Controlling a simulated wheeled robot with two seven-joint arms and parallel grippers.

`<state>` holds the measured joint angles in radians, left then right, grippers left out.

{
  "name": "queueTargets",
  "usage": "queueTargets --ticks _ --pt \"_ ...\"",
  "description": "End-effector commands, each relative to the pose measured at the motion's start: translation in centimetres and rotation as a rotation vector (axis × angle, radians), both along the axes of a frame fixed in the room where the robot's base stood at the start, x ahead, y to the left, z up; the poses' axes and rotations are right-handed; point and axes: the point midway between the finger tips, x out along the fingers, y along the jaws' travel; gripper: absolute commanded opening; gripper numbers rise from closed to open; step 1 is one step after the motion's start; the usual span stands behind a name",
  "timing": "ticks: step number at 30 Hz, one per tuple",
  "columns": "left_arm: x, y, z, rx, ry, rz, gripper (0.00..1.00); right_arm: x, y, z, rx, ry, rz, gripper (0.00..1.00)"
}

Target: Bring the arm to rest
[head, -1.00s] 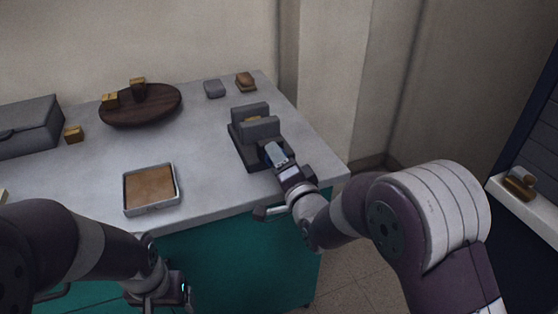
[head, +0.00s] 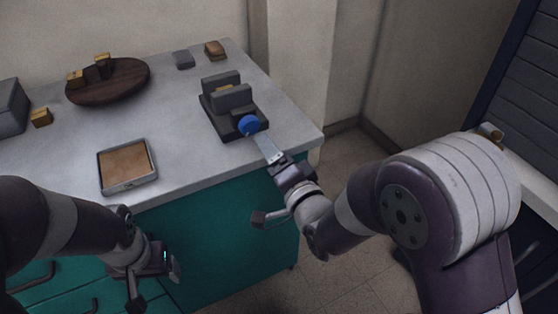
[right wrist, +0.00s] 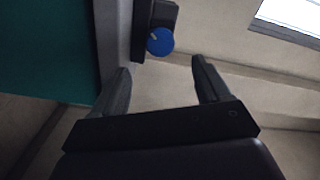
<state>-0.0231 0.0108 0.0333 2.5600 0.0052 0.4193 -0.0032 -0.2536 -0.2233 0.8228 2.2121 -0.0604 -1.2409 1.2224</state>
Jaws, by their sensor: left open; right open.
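My right gripper (head: 268,148) is just off the front edge of the counter, beside a dark grey device (head: 238,133) with a round blue knob (head: 248,125). In the right wrist view its two fingers (right wrist: 163,75) are spread with nothing between them. The blue knob (right wrist: 160,41) shows beyond the fingertips, apart from them. My left gripper (head: 154,282) hangs low in front of the teal cabinet, open, with nothing seen in it.
The grey counter (head: 185,135) holds a metal tray (head: 128,188) with a brown inside, a dark round board (head: 105,92) with small blocks, and a grey box (head: 10,108). A teal cabinet front (head: 215,235) is below. Open floor (head: 340,240) lies to the right.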

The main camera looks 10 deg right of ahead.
Motion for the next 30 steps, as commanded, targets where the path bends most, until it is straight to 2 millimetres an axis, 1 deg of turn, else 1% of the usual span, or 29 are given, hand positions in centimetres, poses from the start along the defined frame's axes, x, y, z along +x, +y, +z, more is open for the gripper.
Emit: queueTargets --ticks 1,3,7,21,23,25,26,27,29,30 --pt "0.0 0.0 0.2 0.000 0.000 0.000 0.79 -0.8 -0.3 0.1 0.000 0.000 -0.001 0.76" --pt "0.0 0.0 0.3 0.000 0.000 0.000 0.79 -1.8 -0.6 0.1 0.000 0.000 -0.001 0.76" --pt "0.0 0.0 0.4 0.000 0.000 0.000 0.79 -2.9 -1.0 0.0 0.000 0.000 -0.001 0.76" --pt "0.0 0.0 0.4 0.000 0.000 0.000 0.79 -3.0 -1.0 0.0 -0.001 -0.001 -0.001 0.76" --pt "0.0 0.0 0.4 0.000 0.000 0.000 0.79 -3.0 -1.0 -0.1 -0.029 -0.004 -0.001 0.76" --pt "0.0 0.0 0.3 0.000 0.000 0.000 0.79 -3.1 -1.1 -2.3 -0.166 0.063 0.003 0.76" --pt "0.0 0.0 0.4 0.000 0.000 0.000 0.79 -3.4 -1.3 -3.9 -0.254 0.119 0.012 0.76" --pt "0.0 0.0 0.4 0.000 0.000 0.000 0.79 -4.0 -1.6 -6.0 -0.387 0.202 0.034 0.76" --pt "0.0 0.0 0.4 0.000 0.000 0.000 0.79 -5.2 -2.4 -8.8 -0.601 0.341 0.094 0.76" --pt "0.0 0.0 0.4 0.000 0.000 0.000 0.79 -6.3 -3.1 -10.5 -0.732 0.438 0.148 0.76"
